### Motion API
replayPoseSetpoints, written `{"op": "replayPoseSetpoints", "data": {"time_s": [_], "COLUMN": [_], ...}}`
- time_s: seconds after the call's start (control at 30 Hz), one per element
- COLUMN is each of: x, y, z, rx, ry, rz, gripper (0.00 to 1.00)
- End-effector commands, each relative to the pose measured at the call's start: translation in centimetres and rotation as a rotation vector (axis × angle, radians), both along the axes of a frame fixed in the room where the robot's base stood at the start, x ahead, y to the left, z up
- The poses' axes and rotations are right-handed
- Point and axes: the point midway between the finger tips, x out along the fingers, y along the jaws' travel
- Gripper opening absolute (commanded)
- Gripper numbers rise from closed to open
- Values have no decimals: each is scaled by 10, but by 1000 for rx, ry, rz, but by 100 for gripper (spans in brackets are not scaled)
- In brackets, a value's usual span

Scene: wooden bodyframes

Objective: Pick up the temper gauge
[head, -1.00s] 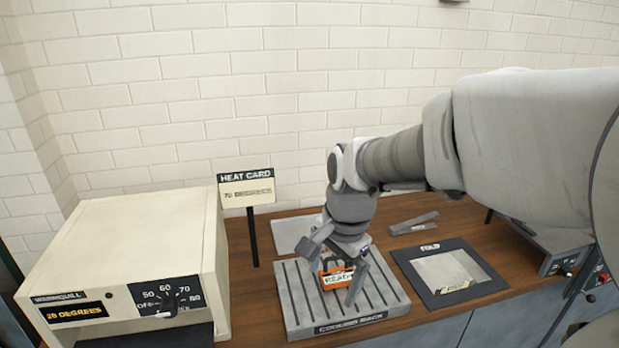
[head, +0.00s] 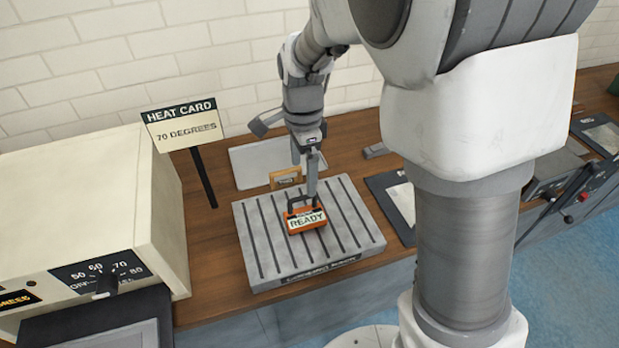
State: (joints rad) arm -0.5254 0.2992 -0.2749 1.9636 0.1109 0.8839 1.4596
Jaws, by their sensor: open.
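I take the small orange device with a dark handle and a face reading "READY" to be the temper gauge (head: 305,220). It rests on the slatted grey cooling rack (head: 262,270), near its middle. My gripper (head: 306,176) is open, pointing down just behind and above the gauge. One finger ends close to the gauge's handle; I cannot tell whether it touches. The other finger is seen partly, higher and to the left. Nothing shows between the fingers.
A small wooden frame (head: 286,177) stands behind the rack, by a pale plate (head: 250,160). A cream heater box (head: 80,200) and the heat card sign (head: 185,125) stand left. A dark-edged fold mat (head: 385,190) lies right, partly hidden by my arm.

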Motion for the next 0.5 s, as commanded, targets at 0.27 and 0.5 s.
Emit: {"op": "replayPoseSetpoints", "data": {"time_s": [0.27, 0.5], "x": [2, 1], "y": [3, 2], "z": [-16, -66], "rx": [-9, -10], "ry": [9, 13], "rz": [-25, -25], "gripper": [100, 100]}}
